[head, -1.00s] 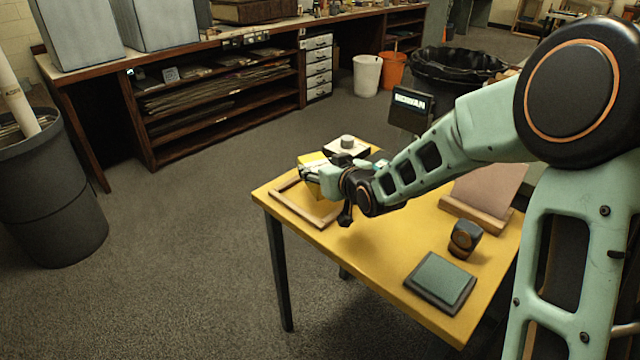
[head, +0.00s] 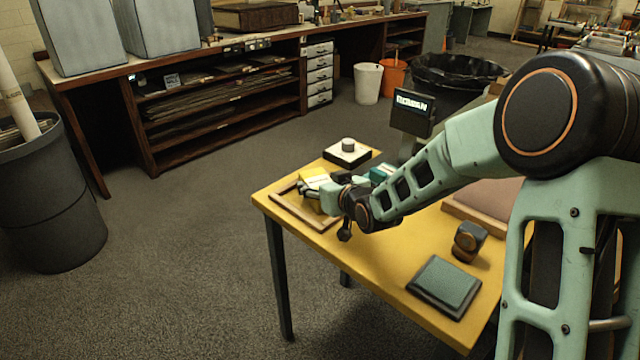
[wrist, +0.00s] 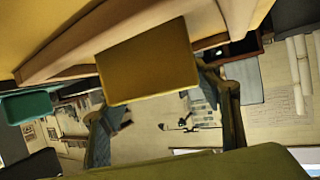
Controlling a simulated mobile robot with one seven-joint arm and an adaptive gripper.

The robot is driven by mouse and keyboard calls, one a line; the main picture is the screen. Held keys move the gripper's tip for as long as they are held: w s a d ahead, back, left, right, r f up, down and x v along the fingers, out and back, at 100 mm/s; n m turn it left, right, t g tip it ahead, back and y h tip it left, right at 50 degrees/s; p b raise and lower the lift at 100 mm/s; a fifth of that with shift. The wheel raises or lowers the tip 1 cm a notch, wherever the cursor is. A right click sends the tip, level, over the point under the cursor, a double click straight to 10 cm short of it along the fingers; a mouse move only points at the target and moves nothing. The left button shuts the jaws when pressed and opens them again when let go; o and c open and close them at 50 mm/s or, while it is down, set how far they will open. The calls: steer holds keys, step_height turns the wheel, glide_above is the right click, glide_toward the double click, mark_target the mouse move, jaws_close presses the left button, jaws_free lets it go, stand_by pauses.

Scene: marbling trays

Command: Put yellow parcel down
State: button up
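The yellow parcel (head: 314,175) is at the far left part of the yellow table, over or inside the wooden-rimmed tray (head: 292,207). I cannot tell whether it touches the tray bottom. My gripper (head: 313,190) is low beside it. In the wrist view the parcel (wrist: 148,62) is a plain yellow block in front of the tray's wooden rim (wrist: 80,60). The fingers of my gripper (wrist: 155,100) stand at its two sides, close against its edges, and appear shut on it. The exact contact of the left fingertip is not clear.
A white block with a grey knob (head: 347,153) stands behind the tray. A teal item (head: 382,173) and a dark display (head: 412,112) are near the table's back edge. The table's middle front is clear.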

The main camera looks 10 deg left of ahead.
steer(key=shift+o, duration=0.4)
steer(key=shift+r, duration=0.25)
steer(key=p+v, duration=0.3)
steer(key=v, duration=0.7)
steer(key=shift+s+d+r, duration=0.1)
steer(key=shift+s+d, duration=0.05)
steer(key=shift+d, duration=0.1)
steer(key=shift+s+d+r, duration=0.15)
steer(key=shift+s+d, duration=0.2)
steer(key=shift+s, duration=0.25)
steer(key=shift+w, duration=0.1)
